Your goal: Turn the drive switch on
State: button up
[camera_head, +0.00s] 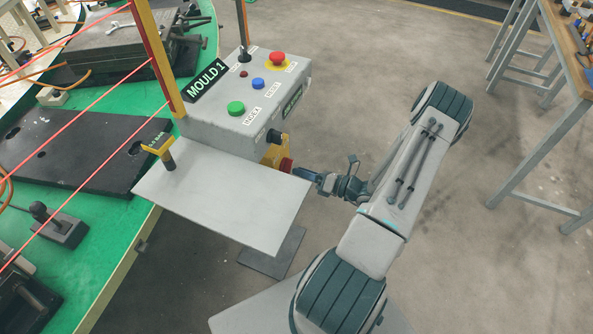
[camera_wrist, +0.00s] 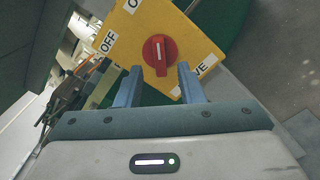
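The drive switch is a red rotary knob (camera_wrist: 160,54) on a yellow plate (camera_wrist: 130,33). Its white mark runs nearly upright in the wrist view. An "OFF" label (camera_wrist: 107,41) is to its left, a cut-off label starting with "O" is at the top edge, and a label ending in "VE" is at lower right. In the head view the knob (camera_head: 286,165) shows on the control box's side. My gripper (camera_wrist: 160,70) is open, its fingertips on either side of the knob's lower part. I cannot tell if they touch it. In the head view my gripper (camera_head: 298,172) is right beside the knob.
The grey "MOULD 1" control box (camera_head: 225,125) has green, blue and red buttons on top. A grey shelf plate (camera_head: 225,200) juts out below it. The green carousel table (camera_head: 110,235) is at left, a workbench (camera_head: 560,50) at upper right. Open floor lies between.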

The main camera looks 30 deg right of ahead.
jog(key=b+v, duration=0.1)
jog(key=v, duration=1)
jog(key=shift+s+d, duration=0.1)
